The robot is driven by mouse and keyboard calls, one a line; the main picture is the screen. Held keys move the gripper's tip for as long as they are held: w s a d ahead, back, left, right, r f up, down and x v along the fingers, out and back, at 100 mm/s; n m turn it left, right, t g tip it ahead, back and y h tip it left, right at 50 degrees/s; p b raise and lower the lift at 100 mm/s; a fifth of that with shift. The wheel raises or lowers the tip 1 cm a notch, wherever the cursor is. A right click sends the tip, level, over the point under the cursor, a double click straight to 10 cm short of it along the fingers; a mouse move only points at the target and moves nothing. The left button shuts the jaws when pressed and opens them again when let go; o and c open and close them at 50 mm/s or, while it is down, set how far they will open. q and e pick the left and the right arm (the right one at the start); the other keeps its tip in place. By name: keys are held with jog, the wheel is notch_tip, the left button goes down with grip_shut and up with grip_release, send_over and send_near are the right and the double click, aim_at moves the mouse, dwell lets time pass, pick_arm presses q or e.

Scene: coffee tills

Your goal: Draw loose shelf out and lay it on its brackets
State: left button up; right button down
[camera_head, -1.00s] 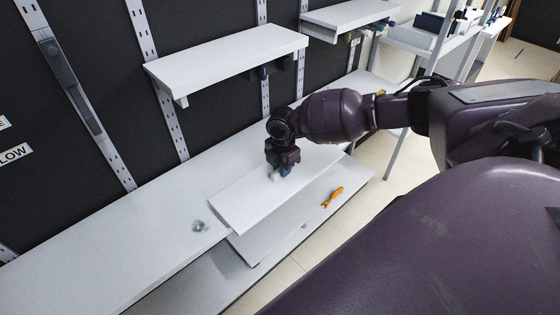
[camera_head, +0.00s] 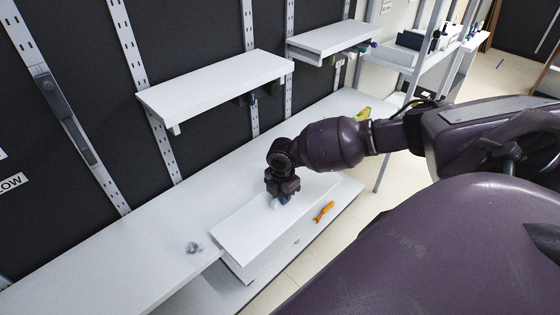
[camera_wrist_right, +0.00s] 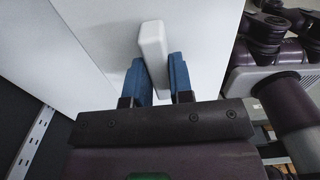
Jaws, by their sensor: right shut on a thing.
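The loose shelf is a white board (camera_head: 255,235) lying on the long white counter, its near side reaching past the counter's front edge. It also fills much of the right wrist view (camera_wrist_right: 210,40). My right gripper (camera_head: 284,200) is above it, its blue fingers (camera_wrist_right: 160,80) shut on a small white upright block (camera_wrist_right: 153,45) that stands on the board. Two white shelves are on the wall, one at centre (camera_head: 215,85) and one further right (camera_head: 335,37). Brackets under them are partly hidden. My left gripper is not in view.
Slotted metal uprights (camera_head: 150,95) run up the dark wall. A crumpled grey thing (camera_head: 193,247) lies on the counter (camera_head: 120,262) left of the board. An orange tool (camera_head: 324,211) lies on a lower white surface in front. A yellow thing (camera_head: 363,113) is behind my arm.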

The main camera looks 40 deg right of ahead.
jog(key=shift+r, duration=0.15)
jog(key=shift+r+p, duration=0.25)
jog(key=shift+p, duration=0.1)
notch_tip(320, 180, up, 3)
jog(key=p, duration=0.2)
jog(key=shift+f+p, duration=0.2)
jog(key=shift+p, duration=0.15)
jog(key=shift+r+p, duration=0.4)
jog(key=shift+r, duration=1.05)
notch_tip(320, 180, up, 29)
dwell(2.5)
